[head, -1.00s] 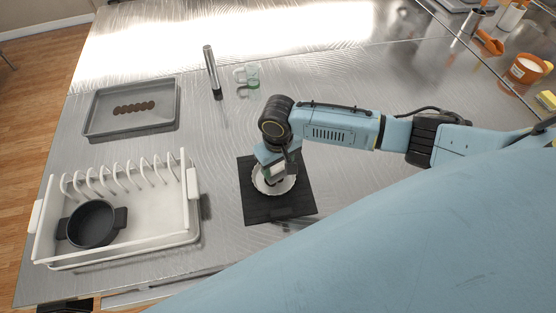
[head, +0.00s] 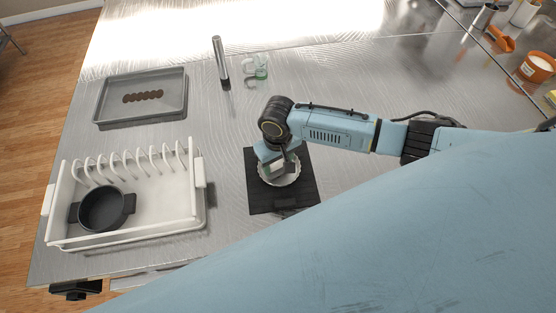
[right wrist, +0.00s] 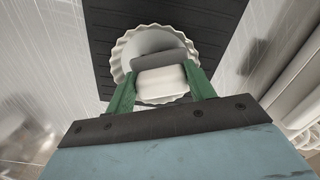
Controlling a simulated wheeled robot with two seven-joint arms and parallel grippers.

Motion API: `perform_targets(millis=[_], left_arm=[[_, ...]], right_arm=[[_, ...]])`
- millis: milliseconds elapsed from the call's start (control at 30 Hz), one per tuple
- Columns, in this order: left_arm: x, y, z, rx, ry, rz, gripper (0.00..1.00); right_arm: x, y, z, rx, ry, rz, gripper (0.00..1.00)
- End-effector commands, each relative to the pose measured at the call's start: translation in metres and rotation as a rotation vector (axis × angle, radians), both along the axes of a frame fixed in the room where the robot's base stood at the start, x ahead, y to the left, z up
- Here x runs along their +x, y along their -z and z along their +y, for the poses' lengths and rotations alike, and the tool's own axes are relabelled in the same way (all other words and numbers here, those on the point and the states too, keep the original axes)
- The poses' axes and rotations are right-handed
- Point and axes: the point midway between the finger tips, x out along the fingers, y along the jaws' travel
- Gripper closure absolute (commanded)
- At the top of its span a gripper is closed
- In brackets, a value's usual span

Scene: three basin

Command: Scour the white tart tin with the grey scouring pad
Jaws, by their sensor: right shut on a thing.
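The white tart tin (head: 291,178) is round with a fluted rim and lies on a black mat (head: 300,200). In the right wrist view the tin (right wrist: 124,50) is partly covered by my gripper and what it holds. My right gripper (head: 277,164) points down into the tin. Its green fingers (right wrist: 160,88) are shut on the grey scouring pad (right wrist: 160,62), which shows a dark grey strip and a pale block. The pad is over the inside of the tin; exact contact is hard to tell. My left gripper is out of view.
A white dish rack (head: 150,215) with a dark pot (head: 102,209) stands left of the mat. Behind are a grey baking tray (head: 120,112), a steel tap (head: 220,62) and a glass mug (head: 261,68). Orange containers (head: 538,66) stand far right. Steel counter around the mat is clear.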

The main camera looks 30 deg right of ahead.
Motion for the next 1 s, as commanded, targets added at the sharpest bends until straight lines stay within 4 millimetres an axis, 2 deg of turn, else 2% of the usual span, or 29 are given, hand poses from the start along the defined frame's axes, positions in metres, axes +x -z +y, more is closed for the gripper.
perform_targets(millis=[500,1000], left_arm=[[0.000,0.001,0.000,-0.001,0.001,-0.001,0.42],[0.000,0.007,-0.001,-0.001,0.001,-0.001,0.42]], right_arm=[[0.000,0.001,-0.001,0.000,0.000,0.000,0.72],[0.000,0.015,0.000,0.000,0.000,0.000,0.72]])
